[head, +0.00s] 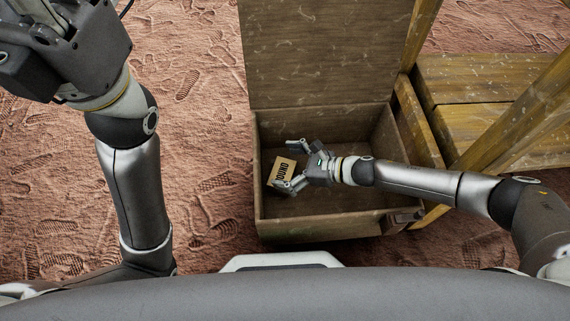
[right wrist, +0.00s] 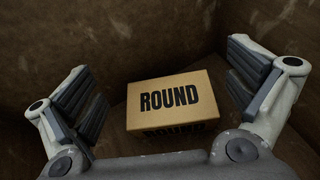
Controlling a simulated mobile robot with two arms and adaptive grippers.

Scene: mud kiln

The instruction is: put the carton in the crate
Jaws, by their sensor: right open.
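The carton (head: 284,174) is a small tan box with "ROUND" in black on it. It sits inside the wooden crate (head: 325,228), toward its left side, and appears to rest on the crate floor. My right gripper (head: 290,163) reaches into the crate from the right. Its fingers are open, one on each side of the carton (right wrist: 172,98). In the right wrist view a gap shows between the carton and each finger. My left gripper (head: 55,45) is at the upper left of the head view, away from the crate, and its fingertips are cut off by the frame.
The crate's lid (head: 320,55) stands open at the back. A yellowish wooden bench or frame (head: 490,80) stands to the right of the crate, near my right arm. Reddish footprinted ground (head: 205,130) lies clear to the left.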

